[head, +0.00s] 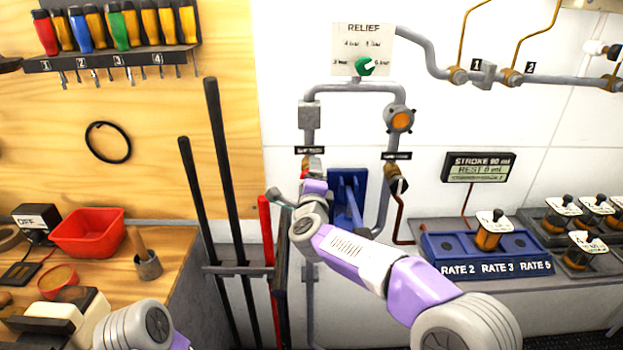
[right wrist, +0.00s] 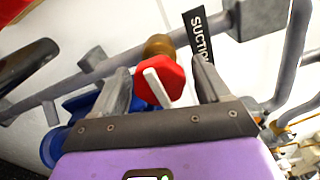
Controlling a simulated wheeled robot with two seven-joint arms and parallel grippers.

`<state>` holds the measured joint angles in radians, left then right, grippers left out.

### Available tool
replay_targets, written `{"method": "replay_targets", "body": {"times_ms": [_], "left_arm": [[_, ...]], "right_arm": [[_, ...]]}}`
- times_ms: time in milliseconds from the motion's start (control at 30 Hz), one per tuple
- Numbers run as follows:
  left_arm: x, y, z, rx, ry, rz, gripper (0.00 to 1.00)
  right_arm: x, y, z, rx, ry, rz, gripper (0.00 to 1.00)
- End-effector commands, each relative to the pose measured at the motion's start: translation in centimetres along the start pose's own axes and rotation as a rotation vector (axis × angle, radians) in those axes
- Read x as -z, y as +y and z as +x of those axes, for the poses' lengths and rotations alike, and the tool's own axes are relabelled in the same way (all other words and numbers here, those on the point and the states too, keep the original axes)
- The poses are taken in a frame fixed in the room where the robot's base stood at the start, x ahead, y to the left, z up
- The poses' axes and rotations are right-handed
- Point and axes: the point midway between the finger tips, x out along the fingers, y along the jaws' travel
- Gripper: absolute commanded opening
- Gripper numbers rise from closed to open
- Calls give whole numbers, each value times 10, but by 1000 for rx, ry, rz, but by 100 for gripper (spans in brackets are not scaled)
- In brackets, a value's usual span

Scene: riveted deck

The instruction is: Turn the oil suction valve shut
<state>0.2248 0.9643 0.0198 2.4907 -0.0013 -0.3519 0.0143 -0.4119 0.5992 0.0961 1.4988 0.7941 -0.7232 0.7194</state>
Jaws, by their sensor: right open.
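The suction valve has a red knob with a white pointer bar (right wrist: 176,76), on a brass-coloured fitting (right wrist: 159,46) beside a black label reading "SUCTION" (right wrist: 204,36). In the head view a small red part of the knob (head: 309,163) shows just below the left black label, mostly covered by my gripper. My right gripper (right wrist: 160,66) is open, one finger on each side of the knob. I cannot tell whether the fingers touch it. In the head view this gripper (head: 311,177) is at the valve, its fingers hard to make out. My left gripper is out of view; only a left arm link shows.
A blue pump part (head: 347,190) stands right of the valve. A second valve (head: 396,179) sits further right. Long black bars (head: 222,160) and a red bar (head: 266,235) stand left of my right arm. A relief panel with green knob (head: 365,66) is above.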

Motion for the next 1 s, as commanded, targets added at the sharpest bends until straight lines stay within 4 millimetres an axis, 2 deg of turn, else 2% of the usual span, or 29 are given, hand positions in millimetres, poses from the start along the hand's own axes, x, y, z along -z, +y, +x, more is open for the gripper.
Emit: {"method": "replay_targets", "body": {"times_ms": [167,400,600,1000], "left_arm": [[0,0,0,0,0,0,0],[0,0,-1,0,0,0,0],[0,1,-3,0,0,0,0],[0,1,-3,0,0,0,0]], "right_arm": [[-1,-1,-13,0,-2,0,76],[0,-1,-48,0,-2,0,76],[0,-1,-69,0,-1,0,76],[0,0,-76,0,0,1,76]]}}
